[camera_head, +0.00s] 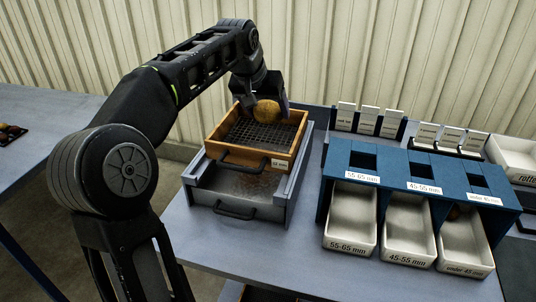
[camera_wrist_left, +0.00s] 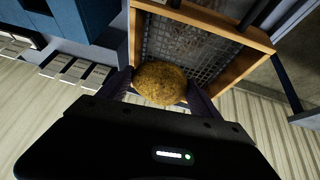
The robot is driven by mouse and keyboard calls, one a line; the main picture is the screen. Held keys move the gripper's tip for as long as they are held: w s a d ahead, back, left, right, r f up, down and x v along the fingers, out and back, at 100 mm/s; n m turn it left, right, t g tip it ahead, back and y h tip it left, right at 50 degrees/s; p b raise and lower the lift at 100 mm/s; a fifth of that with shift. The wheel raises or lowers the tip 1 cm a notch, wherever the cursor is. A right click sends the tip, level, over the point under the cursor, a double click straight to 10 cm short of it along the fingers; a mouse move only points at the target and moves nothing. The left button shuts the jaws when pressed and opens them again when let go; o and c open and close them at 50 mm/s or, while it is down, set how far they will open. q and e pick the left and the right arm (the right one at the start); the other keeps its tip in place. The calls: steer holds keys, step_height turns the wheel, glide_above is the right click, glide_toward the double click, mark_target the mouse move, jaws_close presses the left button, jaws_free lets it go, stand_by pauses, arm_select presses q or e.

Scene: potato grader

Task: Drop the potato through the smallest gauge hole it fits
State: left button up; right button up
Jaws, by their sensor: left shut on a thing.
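My left gripper (camera_head: 262,104) is shut on a brown, round potato (camera_head: 266,111) above the far side of a wooden-framed sieve. In the left wrist view the potato (camera_wrist_left: 160,83) sits between the two fingers of my left gripper (camera_wrist_left: 158,88). The blue gauge box (camera_head: 392,160) stands to the right, with three square holes in its top. Its labels read 55-65 mm, 45-55 mm and under 45 mm from left to right, and the holes shrink in that order. My right gripper is not in view.
The wooden sieve (camera_head: 214,143) rests on a grey tray unit (camera_head: 196,184). White bins (camera_head: 351,213) stand under the gauge holes; a potato shows in the under 45 mm bin (camera_head: 466,250). White cards (camera_head: 367,122) stand behind the box. A white bin (camera_head: 514,152) stands far right.

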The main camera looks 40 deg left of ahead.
arm_select(q)
steer(key=shift+f, duration=3.15)
steer(key=shift+f, duration=0.1)
step_height(320, 180, down, 3)
steer(key=shift+f, duration=0.25)
steer(key=shift+f, duration=0.2)
steer(key=o, duration=1.2)
steer(key=shift+o, duration=0.2)
